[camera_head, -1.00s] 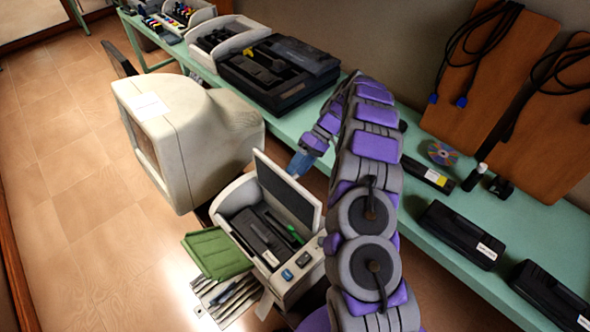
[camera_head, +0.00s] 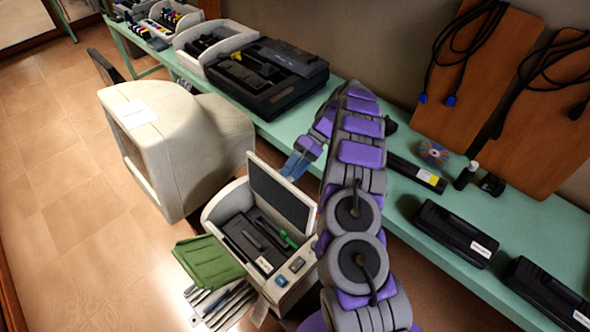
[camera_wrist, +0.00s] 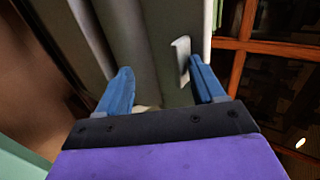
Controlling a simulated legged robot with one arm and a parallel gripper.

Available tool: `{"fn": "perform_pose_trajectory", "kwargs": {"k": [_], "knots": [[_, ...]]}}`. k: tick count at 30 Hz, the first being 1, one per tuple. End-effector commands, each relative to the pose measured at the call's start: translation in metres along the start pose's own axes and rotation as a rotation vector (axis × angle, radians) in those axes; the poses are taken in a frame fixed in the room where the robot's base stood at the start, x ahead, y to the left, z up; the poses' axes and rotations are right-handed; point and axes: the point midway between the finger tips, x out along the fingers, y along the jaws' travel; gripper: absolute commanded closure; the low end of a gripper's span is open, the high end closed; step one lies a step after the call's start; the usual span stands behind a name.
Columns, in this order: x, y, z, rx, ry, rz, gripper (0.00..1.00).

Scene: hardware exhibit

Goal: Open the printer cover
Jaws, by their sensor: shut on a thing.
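The cream printer (camera_head: 222,207) is in the lower middle of the head view. Its dark-panelled cover (camera_head: 282,194) stands raised, nearly upright, at the back, and the black interior (camera_head: 250,238) with a green part shows. My gripper (camera_head: 294,168) has its blue fingers behind the cover's upper edge. In the wrist view, the two blue fingers (camera_wrist: 162,85) are spread apart at a pale grey surface. My gripper is shut on the cover, though the exact contact is hard to see.
A bulky cream monitor (camera_head: 180,150) stands left of the printer. A green cloth (camera_head: 207,262) lies at its front left. Behind, a teal bench (camera_head: 400,200) holds a black machine (camera_head: 265,75) and black cartridges (camera_head: 456,234). Floor at left is clear.

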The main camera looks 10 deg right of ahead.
Motion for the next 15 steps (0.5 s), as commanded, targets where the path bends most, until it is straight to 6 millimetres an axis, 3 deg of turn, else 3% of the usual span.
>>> {"fn": "perform_pose_trajectory", "kwargs": {"k": [1,5,6,7,9,15], "knots": [[0.0100,0.0130,0.0068,0.019,-0.024,0.007,0.87],[0.0099,0.0130,0.0068,0.019,-0.023,0.007,0.87],[0.0099,0.0130,0.0068,0.019,-0.024,0.007,0.34],[0.0098,0.0127,0.0070,0.019,-0.024,0.007,0.35],[0.0089,0.0116,0.0073,0.017,-0.022,0.007,0.24],[0.0058,0.0096,0.0079,0.015,-0.019,0.009,0.33]]}}
